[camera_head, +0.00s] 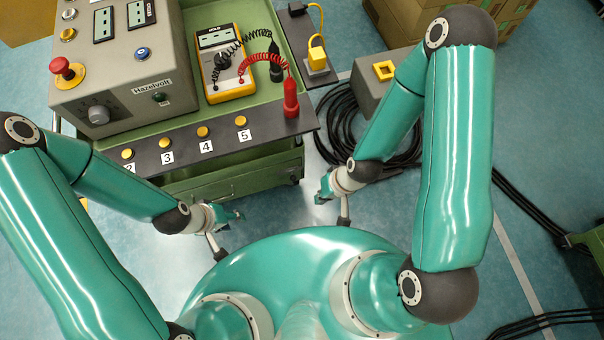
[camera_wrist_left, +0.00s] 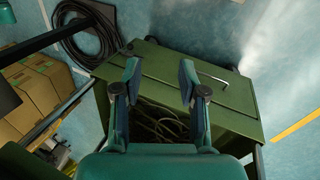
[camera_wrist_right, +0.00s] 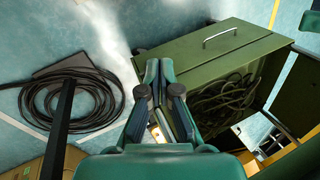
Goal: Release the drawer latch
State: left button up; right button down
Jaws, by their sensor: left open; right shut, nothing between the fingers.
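The green cart (camera_head: 245,172) carries a drawer front (camera_wrist_right: 195,59) with a silver handle (camera_wrist_right: 221,36). The handle also shows in the left wrist view (camera_wrist_left: 212,79). I cannot make out a separate latch, nor tell whether the drawer is pulled out. My left gripper (camera_head: 232,214) is open and empty; in its wrist view its fingers stand apart before the cart, with the handle beyond the right finger.
Coiled cables (camera_wrist_right: 225,100) lie in an open space in the cart. On top are a control box (camera_head: 125,75), a yellow multimeter (camera_head: 222,60) and a strip with numbered yellow buttons (camera_head: 203,132). A black cable coil (camera_head: 350,125) lies on the floor. Cardboard boxes (camera_head: 405,20) stand behind.

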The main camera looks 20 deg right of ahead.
pick_arm(q)
jog(key=o, duration=0.4)
jog(key=shift+f, duration=0.2)
jog(key=shift+o, duration=0.6)
notch_tip(320, 180, down, 3)
jog(key=b, duration=0.3)
jog(key=shift+s+r, duration=0.1)
jog(key=shift+r, duration=0.05)
notch_tip(320, 180, down, 18)
jog(key=b, duration=1.7)
jog(key=shift+r+b, duration=0.25)
jog(key=shift+b, duration=0.1)
pick_arm(e)
jog(key=w+d+f+m, duration=0.4)
jog(key=w+f+m, duration=0.5)
jog(key=f, duration=0.3)
jog(key=w+d+f+m+y, duration=0.1)
jog(key=w+d+f+m, duration=0.3)
jog(key=w+f+m, duration=0.4)
notch_tip(320, 180, down, 5)
jog(key=shift+w+d+r+m, duration=0.1)
jog(key=shift+w+d+m, duration=0.1)
jog(key=shift+w+m, duration=0.2)
